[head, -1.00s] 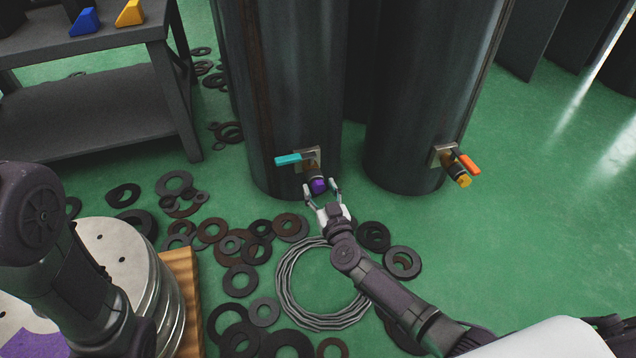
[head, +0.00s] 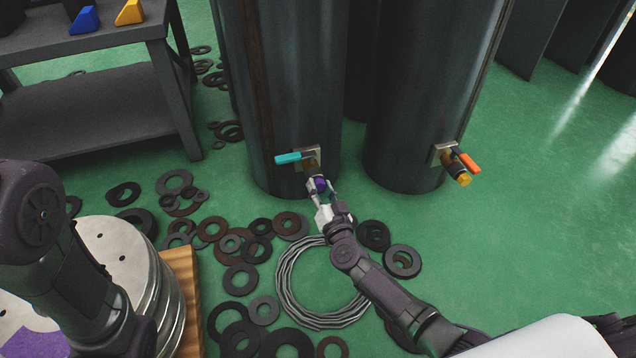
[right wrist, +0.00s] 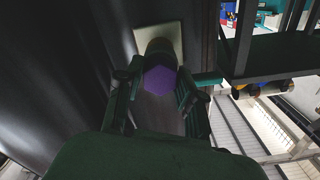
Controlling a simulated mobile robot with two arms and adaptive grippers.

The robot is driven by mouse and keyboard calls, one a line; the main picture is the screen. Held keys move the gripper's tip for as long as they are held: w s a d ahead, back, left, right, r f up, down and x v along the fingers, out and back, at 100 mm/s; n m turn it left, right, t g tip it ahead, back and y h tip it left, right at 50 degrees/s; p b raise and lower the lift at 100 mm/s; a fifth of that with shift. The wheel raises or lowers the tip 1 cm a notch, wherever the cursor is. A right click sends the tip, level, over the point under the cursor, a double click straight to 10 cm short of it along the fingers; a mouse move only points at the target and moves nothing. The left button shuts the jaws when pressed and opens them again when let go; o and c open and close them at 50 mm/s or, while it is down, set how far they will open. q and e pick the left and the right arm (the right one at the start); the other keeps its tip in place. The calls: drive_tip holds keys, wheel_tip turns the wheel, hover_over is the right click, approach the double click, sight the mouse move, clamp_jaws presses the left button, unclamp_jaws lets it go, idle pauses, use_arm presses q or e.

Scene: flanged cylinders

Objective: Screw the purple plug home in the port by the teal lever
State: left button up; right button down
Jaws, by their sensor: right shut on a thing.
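The purple plug (head: 320,184) sits at the mouth of the port (head: 311,167) below the teal lever (head: 288,158), on the left dark cylinder. My right gripper (head: 322,188) is shut on the plug, one finger on each side of it. In the right wrist view the plug's purple hexagonal head (right wrist: 160,81) shows between the fingers, in line with the dark port body (right wrist: 158,48). How deep the plug sits is hidden. My left arm shows at the left edge; its gripper is out of view.
The right cylinder (head: 415,110) carries an orange lever (head: 468,162) and a yellow plug (head: 463,180). Flat rings and a wire coil (head: 285,290) lie on the green floor. A grey workbench (head: 90,85) with blue and yellow wedges stands at the left.

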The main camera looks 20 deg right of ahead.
drive_tip(key=c, duration=0.8)
unclamp_jaws()
